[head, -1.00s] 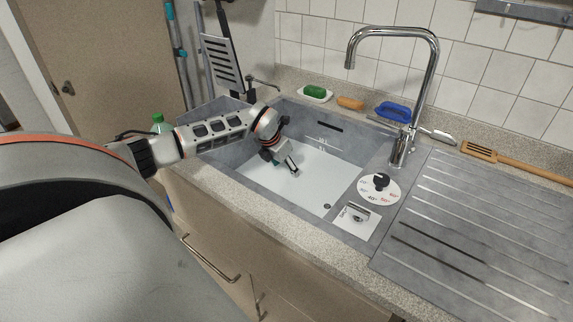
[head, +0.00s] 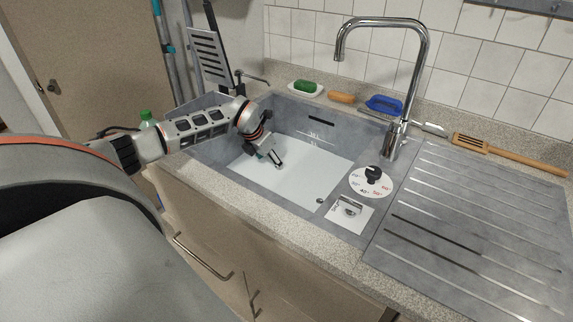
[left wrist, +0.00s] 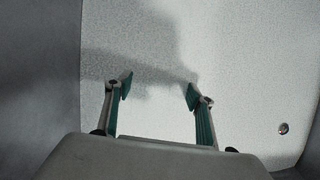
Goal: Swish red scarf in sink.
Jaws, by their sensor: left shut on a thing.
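The grey sink (head: 222,172) has a pale, whitish surface inside it, and I cannot tell whether this is cloudy water or the bare bottom. My left gripper (head: 274,163) is low in the left part of the basin, pointing down. No red scarf shows in either view. My right gripper is out of view.
A tall chrome faucet (head: 398,95) rises behind the sink's right side. A dial (head: 372,181) sits on its right rim, beside a ribbed drainboard (head: 470,225). A green sponge (head: 305,86), a wooden brush (head: 341,97) and a blue brush (head: 384,104) lie along the back.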

